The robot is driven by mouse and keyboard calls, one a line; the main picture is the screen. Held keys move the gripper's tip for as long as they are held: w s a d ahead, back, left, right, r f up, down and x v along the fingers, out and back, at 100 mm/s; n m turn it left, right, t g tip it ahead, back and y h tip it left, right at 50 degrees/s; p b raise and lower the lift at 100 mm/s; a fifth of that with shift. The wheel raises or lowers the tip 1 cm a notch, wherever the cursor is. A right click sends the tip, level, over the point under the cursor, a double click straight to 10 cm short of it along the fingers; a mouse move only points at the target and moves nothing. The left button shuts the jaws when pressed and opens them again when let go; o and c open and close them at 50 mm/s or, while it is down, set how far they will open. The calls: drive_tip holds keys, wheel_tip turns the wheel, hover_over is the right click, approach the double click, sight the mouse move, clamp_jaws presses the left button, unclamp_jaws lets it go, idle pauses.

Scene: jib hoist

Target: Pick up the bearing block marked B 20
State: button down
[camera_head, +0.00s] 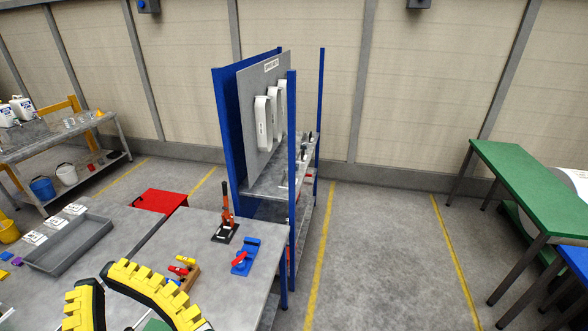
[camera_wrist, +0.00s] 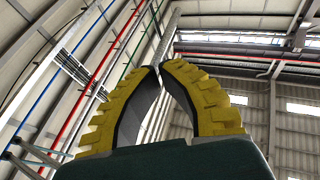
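No block with a readable B 20 mark shows in either view. Small grey and dark parts (camera_head: 309,140) stand on the rack's shelves, too small and partly hidden to identify. My gripper (camera_head: 104,276) shows at the lower left of the head view, above the grey workbench, with yellow ribbed fingers. In the wrist view my gripper (camera_wrist: 160,68) points up toward the roof. Its two fingertips come together, with nothing seen between them.
The grey workbench (camera_head: 215,275) carries a grey tray (camera_head: 68,250), a red-handled toggle clamp (camera_head: 226,222), a blue fixture (camera_head: 245,256) and coloured handles. A blue-framed rack (camera_head: 292,190) stands behind it. A green table (camera_head: 530,180) stands right. The floor between is clear.

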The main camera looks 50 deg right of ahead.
drive_tip(key=shift+c, duration=1)
unclamp_jaws()
drive_tip(key=shift+d, duration=0.1)
